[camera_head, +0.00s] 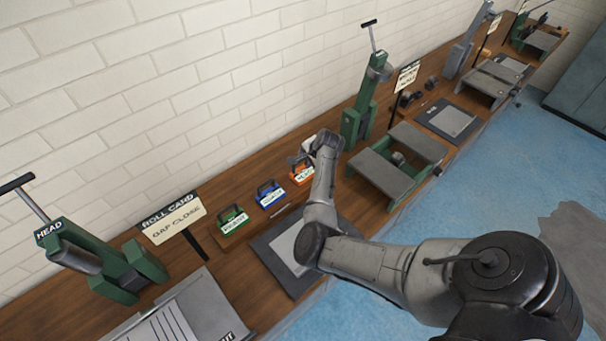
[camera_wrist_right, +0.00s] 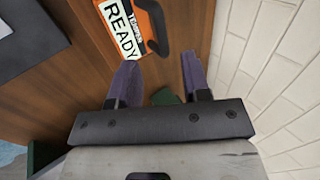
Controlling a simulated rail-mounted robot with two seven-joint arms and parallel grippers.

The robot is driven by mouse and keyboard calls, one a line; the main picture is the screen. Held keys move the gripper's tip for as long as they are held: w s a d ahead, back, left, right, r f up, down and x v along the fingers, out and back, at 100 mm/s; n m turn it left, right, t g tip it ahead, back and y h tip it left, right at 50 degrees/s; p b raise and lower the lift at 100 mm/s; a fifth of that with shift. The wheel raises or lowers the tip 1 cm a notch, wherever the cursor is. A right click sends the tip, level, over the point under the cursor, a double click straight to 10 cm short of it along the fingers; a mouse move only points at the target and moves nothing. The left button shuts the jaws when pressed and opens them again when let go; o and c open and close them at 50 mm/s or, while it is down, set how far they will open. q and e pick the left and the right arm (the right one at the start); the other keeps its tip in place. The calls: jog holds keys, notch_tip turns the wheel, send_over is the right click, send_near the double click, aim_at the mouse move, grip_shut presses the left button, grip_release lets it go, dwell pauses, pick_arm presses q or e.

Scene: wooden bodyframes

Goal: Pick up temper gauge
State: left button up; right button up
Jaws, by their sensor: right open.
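The temper gauge is an orange block (camera_head: 302,176) with a white label and a dark handle, last in a row of three on the wooden bench. In the right wrist view the orange block (camera_wrist_right: 172,22) is at the top, with a label reading READY and smaller text that seems to say TEMPER. My right gripper (camera_wrist_right: 160,75) is open, its two purple fingers pointing toward the orange block with a gap between them and nothing held. In the head view my right wrist partly covers the orange block and its handle. My left gripper is not in view.
A green block (camera_head: 232,219) and a blue block (camera_head: 270,194) stand left of the orange one. A dark pad with a grey plate (camera_head: 285,247) lies in front. A green lever press (camera_head: 355,125) stands to the right. A white brick wall (camera_head: 200,90) runs behind the bench.

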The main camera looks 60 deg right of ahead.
aim_at(301, 161)
jog(key=shift+b+x, duration=0.65)
jog(key=shift+x, duration=3.05)
jog(key=shift+w, duration=0.1)
jog(key=shift+c, duration=0.3)
jog(key=shift+r, duration=0.1)
grip_shut()
